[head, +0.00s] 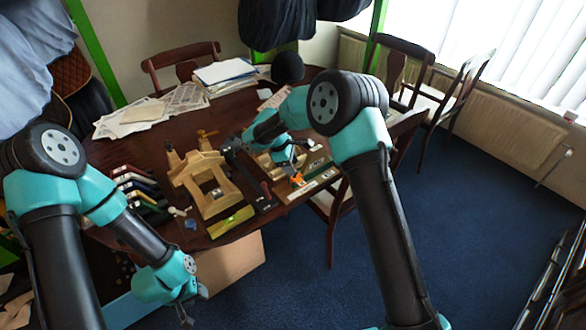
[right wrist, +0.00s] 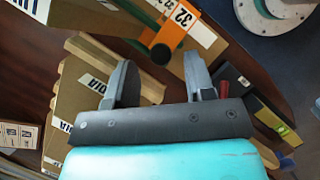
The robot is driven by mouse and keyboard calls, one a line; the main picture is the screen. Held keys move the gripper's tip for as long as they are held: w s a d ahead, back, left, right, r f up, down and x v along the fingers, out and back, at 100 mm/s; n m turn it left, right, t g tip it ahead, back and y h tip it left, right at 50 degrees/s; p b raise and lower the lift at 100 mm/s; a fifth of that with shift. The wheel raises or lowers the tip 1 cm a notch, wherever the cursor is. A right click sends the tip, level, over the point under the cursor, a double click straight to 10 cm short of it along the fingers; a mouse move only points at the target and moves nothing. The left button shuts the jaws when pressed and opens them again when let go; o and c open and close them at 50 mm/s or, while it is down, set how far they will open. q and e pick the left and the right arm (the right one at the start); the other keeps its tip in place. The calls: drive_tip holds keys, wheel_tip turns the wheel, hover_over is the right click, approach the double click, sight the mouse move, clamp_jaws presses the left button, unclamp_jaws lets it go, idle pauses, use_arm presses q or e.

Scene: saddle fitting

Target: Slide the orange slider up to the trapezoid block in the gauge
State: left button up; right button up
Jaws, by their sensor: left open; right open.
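The orange slider (head: 297,179) sits on the gauge (head: 317,184) at the right end of the table. In the right wrist view the orange slider (right wrist: 180,27), printed 32 and with a black knob, crosses the gauge (right wrist: 203,32). My right gripper (right wrist: 159,61) is open, its two fingers apart on either side of the knob's line; contact cannot be told. In the head view my right gripper (head: 291,168) is just behind the slider. I cannot make out the trapezoid block for certain. My left gripper (head: 187,308) is open and empty, low at the front left, away from the table.
A wooden fixture (head: 208,186) stands left of the gauge, with a black tool with a red handle (head: 267,191) beside it. A yellow-green level (head: 231,222) lies at the table's front edge. Several dark cases (head: 137,190) are at the left. Papers (head: 150,110) cover the back.

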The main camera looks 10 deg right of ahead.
drive_tip(key=v, duration=1.5)
drive_tip(key=shift+r, duration=0.15)
drive_tip(key=shift+d, duration=0.1)
drive_tip(key=s+d+f+m+g+y, duration=0.1)
drive_tip(key=s+d+f+m+y, duration=0.3)
drive_tip(key=s+f, duration=0.7)
drive_tip(key=s+d+f+m+g+y, duration=0.15)
drive_tip(key=s+d+f+m, duration=0.4)
drive_tip(key=f, duration=0.85)
drive_tip(key=s+d+f+m+t+y, duration=0.1)
drive_tip(key=s+d+f+m+t, duration=0.1)
drive_tip(key=s, duration=0.6)
drive_tip(key=s+d+f+m+t+y, duration=0.1)
drive_tip(key=s+d+f+m+t, duration=0.1)
drive_tip(key=s, duration=0.7)
wheel_tip(320, 180, down, 3)
drive_tip(key=shift+s+d+r+m+t+y, duration=0.3)
drive_tip(key=shift+d+m, duration=0.35)
drive_tip(key=shift+m, duration=0.6)
